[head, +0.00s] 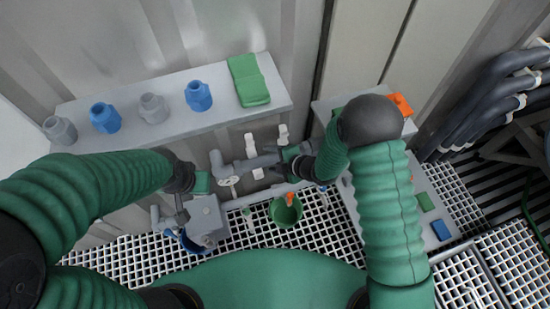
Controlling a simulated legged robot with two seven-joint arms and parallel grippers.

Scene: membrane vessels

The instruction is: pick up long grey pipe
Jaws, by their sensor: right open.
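A long, thin light-grey pipe (262,194) runs nearly level, low along the wall, behind the green bucket. Above it is thicker grey pipework (246,164) with a round valve wheel and white fittings. My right gripper (279,161) reaches in from the right at the right end of this thicker pipework. It is open, and I cannot tell whether it touches the pipework. My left gripper (182,212) points down beside a grey box (206,219); its fingers are small and dark, and their opening is unclear.
A grey shelf (172,118) holds blue and grey fittings and a green folded item (248,80). A green bucket (286,211) stands on the white grating (325,232). A rack of thick dark pipes (490,100) is at right, beside a grey cabinet (433,183).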

